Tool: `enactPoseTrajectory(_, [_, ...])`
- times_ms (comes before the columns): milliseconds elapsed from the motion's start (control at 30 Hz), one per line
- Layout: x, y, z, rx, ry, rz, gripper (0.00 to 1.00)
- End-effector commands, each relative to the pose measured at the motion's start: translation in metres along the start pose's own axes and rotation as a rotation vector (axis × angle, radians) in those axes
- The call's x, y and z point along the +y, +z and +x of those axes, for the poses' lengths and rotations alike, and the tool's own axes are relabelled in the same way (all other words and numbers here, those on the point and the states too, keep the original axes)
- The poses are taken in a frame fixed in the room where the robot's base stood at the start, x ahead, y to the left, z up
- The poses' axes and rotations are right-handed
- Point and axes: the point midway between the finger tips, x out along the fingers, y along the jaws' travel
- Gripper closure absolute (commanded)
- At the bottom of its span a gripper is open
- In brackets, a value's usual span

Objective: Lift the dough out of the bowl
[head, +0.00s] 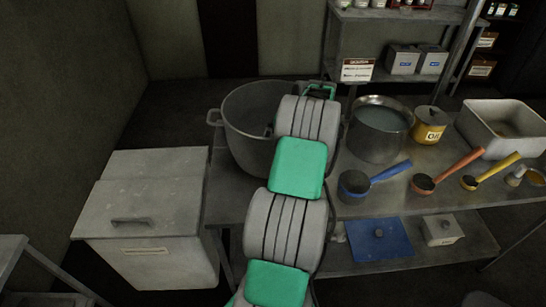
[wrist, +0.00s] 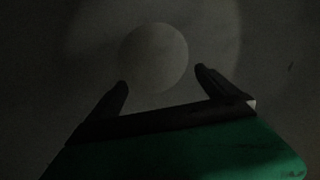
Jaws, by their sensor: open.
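The dough (wrist: 153,58) is a pale round ball in the dim wrist view, just beyond my fingertips. My gripper (wrist: 160,78) is open, with one dark finger to the lower left of the dough and one to its lower right. I cannot tell whether either finger touches it. The bowl is a large grey metal pot (head: 237,128) with side handles on the left end of the metal table in the head view. My arm reaches over its right side and hides part of it. The dough is hidden in the head view.
Right of the bowl stand a pot of liquid (head: 378,130), a yellow canister (head: 430,124) and a pale bin (head: 500,128). Blue (head: 372,181), orange (head: 445,171) and yellow (head: 490,172) handled ladles lie in front. A lidded grey bin (head: 150,215) stands left of the table (head: 400,205).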

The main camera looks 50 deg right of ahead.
Motion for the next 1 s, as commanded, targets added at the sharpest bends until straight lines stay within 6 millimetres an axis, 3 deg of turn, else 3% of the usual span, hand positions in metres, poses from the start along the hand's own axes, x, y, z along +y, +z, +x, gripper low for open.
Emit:
enactPoseTrajectory(233, [-0.002,-0.003,0.041,-0.005,-0.001,-0.002,0.03])
enactPoseTrajectory(467, [-0.002,-0.003,0.045,-0.002,0.0,-0.003,0.04])
enactPoseTrajectory(1000, [-0.002,-0.003,0.044,-0.002,0.0,-0.003,0.48])
